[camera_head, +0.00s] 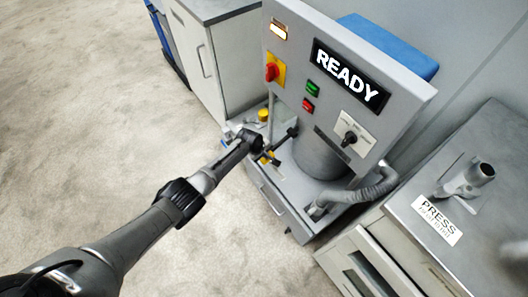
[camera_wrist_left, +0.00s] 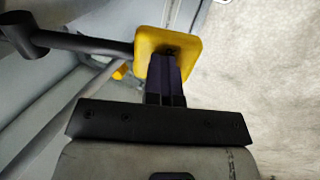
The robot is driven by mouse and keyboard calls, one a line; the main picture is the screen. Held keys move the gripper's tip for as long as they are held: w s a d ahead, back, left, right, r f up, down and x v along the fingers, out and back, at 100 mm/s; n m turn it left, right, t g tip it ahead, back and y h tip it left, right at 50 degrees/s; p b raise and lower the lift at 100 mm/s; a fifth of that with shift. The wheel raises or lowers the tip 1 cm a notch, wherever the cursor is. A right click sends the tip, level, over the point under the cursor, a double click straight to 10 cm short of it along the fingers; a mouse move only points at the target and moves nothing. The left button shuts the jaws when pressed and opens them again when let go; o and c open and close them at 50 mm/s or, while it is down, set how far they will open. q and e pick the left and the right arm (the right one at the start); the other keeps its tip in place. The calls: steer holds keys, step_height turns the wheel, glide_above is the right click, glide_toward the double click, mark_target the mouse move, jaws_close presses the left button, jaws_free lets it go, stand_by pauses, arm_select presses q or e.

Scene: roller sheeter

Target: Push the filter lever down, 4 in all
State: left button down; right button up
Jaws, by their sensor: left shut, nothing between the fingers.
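The filter lever shows in the left wrist view as a black rod (camera_wrist_left: 95,44) with a round black end at the left and a yellow block (camera_wrist_left: 150,38) at its right end. My left gripper (camera_wrist_left: 168,62) is shut and empty, its fingertips over the yellow block. I cannot tell whether they touch it. In the head view my left gripper (camera_head: 264,154) is at the machine's left front, beside the black rod (camera_head: 283,141). The yellow block is mostly hidden there behind my wrist. My right gripper is not in view.
The grey machine panel (camera_head: 290,60) carries a lit READY display (camera_head: 347,76), a red knob (camera_head: 271,72) and a black selector (camera_head: 350,138). A yellow cap (camera_head: 264,115) stands behind my wrist. A grey hose (camera_head: 365,192) and the PRESS counter (camera_head: 480,225) are to the right. Open floor lies left.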

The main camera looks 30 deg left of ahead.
arm_select(q)
steer(key=p+v, duration=0.4)
steer(key=p, duration=0.1)
steer(key=shift+r, duration=0.3)
steer(key=p+v, duration=0.6)
steer(key=v, duration=0.3)
steer(key=shift+w+r, duration=0.15)
steer(key=shift+r, duration=0.15)
steer(key=shift+d, duration=0.1)
